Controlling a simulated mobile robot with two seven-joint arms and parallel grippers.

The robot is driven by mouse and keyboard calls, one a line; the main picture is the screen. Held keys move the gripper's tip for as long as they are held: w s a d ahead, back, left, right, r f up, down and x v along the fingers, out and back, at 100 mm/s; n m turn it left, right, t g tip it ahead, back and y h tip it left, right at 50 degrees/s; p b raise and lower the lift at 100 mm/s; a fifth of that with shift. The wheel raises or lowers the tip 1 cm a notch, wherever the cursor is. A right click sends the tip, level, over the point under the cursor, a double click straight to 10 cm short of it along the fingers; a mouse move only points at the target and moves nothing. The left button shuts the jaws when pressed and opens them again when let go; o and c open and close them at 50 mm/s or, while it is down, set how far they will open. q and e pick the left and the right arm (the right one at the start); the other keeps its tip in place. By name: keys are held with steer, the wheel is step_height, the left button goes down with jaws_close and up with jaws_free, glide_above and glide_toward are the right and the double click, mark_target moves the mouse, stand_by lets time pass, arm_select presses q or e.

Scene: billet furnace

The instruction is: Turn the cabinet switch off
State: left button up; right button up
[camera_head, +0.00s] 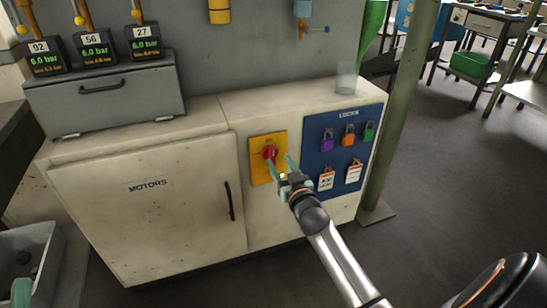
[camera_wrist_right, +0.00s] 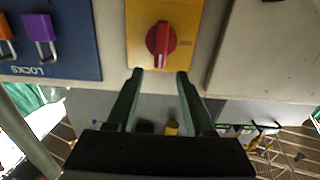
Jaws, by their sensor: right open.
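The cabinet switch is a red rotary knob (camera_head: 270,153) on a yellow plate (camera_head: 257,171) on the front of the pale cabinet. In the right wrist view, which is upside down, the knob (camera_wrist_right: 161,43) has its handle close to upright in the picture; lettering on the plate is too small to read surely. My right gripper (camera_head: 280,160) is open and empty in front of the plate. In the wrist view its fingertips (camera_wrist_right: 160,74) are spread to either side of the knob's line, seemingly short of it. My left gripper is not recognisable in view.
A blue lock board (camera_head: 313,161) with coloured padlocks and tags is right of the switch. The motors door (camera_head: 148,213) with a black handle is left. A green post (camera_head: 399,110) stands right of the cabinet. A grey bin (camera_head: 58,240) is at lower left.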

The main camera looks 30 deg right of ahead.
mark_target(273, 152)
steer(key=b+x, duration=0.1)
steer(key=x, duration=0.4)
steer(key=shift+w+d, duration=0.15)
steer(key=shift+w, duration=0.15)
jaws_close()
stand_by(0.4)
